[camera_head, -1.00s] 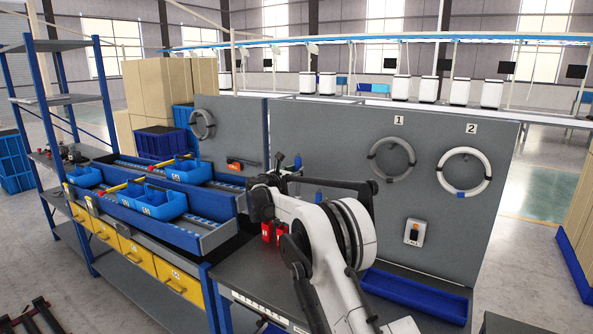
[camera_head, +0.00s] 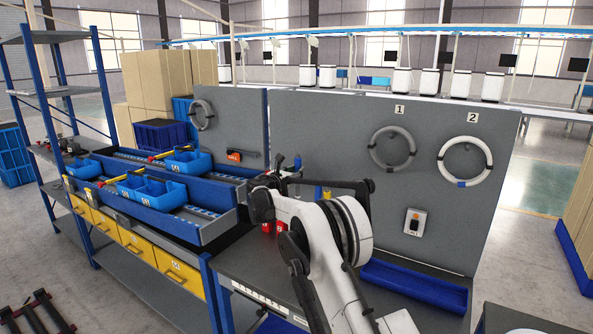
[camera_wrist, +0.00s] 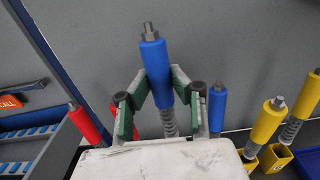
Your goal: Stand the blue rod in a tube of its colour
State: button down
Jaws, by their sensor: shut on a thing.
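My gripper (camera_wrist: 158,92) is shut on the blue rod (camera_wrist: 154,62), which has a grey metal tip on top and a spring below. The rod is nearly upright, tilted a little; its lower end is hidden behind my gripper. In the head view my gripper (camera_head: 284,172) is over the grey bench, with the blue top of the held rod (camera_head: 297,161) showing. A second blue rod (camera_wrist: 217,108) stands to the right of my gripper in the wrist view, its lower part hidden. I cannot make out a blue tube.
Red rods (camera_wrist: 85,125) are at the left and yellow rods (camera_wrist: 268,120) stand in yellow tubes (camera_wrist: 274,158) at the right. A grey panel (camera_head: 330,130) with hanging rings rises behind. A blue tray (camera_head: 415,287) lies empty on the bench at right.

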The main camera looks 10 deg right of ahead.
jog(key=shift+f+b, duration=2.8)
jog(key=shift+f, duration=1.35)
jog(key=c, duration=1.5)
grip_release()
jog(key=shift+s+a, duration=0.1)
jog(key=v, duration=1.2)
jog(key=shift+r+p, duration=0.95)
jog(key=shift+r, duration=2.55)
